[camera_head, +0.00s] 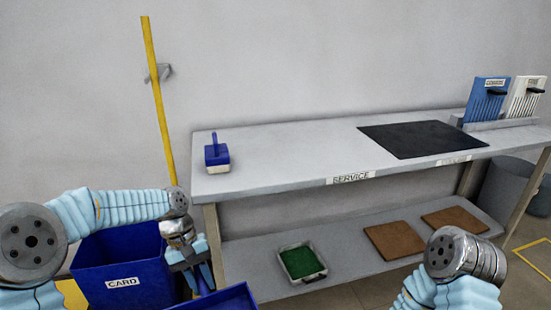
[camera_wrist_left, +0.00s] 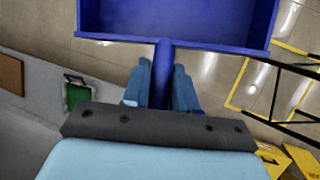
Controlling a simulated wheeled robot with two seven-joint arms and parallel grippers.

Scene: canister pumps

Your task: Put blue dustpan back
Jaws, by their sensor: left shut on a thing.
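The blue dustpan (camera_head: 228,299) is at the bottom edge of the head view, partly cut off. My left gripper (camera_head: 203,279) is shut on its handle, beside the blue CARD bin. The left wrist view shows the pan (camera_wrist_left: 178,22) stretching out ahead, with its handle (camera_wrist_left: 162,75) between the two fingers of the left gripper (camera_wrist_left: 161,88). The dustpan is held above the floor. My right arm shows at the lower right of the head view, but its gripper is out of sight.
A grey service bench (camera_head: 290,160) bears a blue brush (camera_head: 216,155), a black mat (camera_head: 408,139) and a rack with blue and white boards. Its lower shelf holds a green-filled tray (camera_head: 302,262) and brown mats. The blue CARD bin (camera_head: 125,262) and yellow pole (camera_head: 158,100) stand left.

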